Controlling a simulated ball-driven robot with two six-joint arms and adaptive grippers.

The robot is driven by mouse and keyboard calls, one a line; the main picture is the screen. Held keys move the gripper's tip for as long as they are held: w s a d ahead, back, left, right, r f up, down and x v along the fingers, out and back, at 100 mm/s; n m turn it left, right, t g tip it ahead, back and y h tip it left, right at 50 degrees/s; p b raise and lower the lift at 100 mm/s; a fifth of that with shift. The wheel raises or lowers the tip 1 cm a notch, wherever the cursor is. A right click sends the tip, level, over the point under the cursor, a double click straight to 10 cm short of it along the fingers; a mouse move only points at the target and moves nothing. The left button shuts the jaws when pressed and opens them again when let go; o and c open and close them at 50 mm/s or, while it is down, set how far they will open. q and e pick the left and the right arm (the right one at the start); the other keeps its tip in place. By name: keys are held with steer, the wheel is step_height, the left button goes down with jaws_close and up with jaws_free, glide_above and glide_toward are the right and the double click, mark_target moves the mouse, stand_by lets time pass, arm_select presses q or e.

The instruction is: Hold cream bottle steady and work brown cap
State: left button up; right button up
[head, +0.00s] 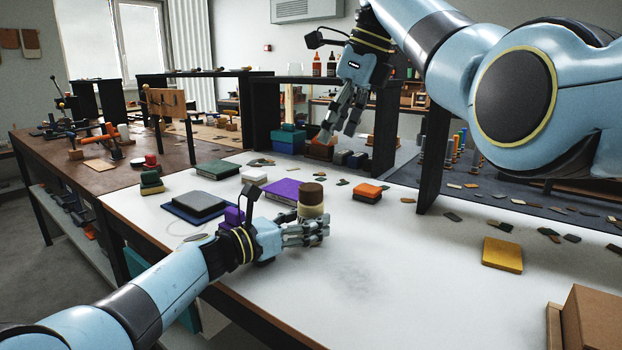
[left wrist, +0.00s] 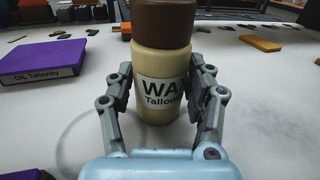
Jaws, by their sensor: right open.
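The cream bottle (left wrist: 163,98) stands upright on the white table, with a label reading "WA…" and "Tallow…". The brown cap (left wrist: 162,20) sits on top of it; its upper edge is cut off in the left wrist view. In the head view, the bottle (head: 311,211) and cap (head: 312,193) show just behind my left gripper (head: 318,232). My right gripper (head: 338,122) is open and empty, high above the table's far edge, away from the cap.
A purple book (head: 284,188) lies behind the bottle. Orange blocks (head: 368,192) stand to its right, and a yellow block (head: 502,254) lies farther right. A dark blue tray (head: 197,210) lies left. A cardboard box (head: 597,318) stands at the near right. The table's middle front is clear.

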arm_select(q)
steer(key=o, duration=0.3)
steer(key=shift+r, duration=0.1)
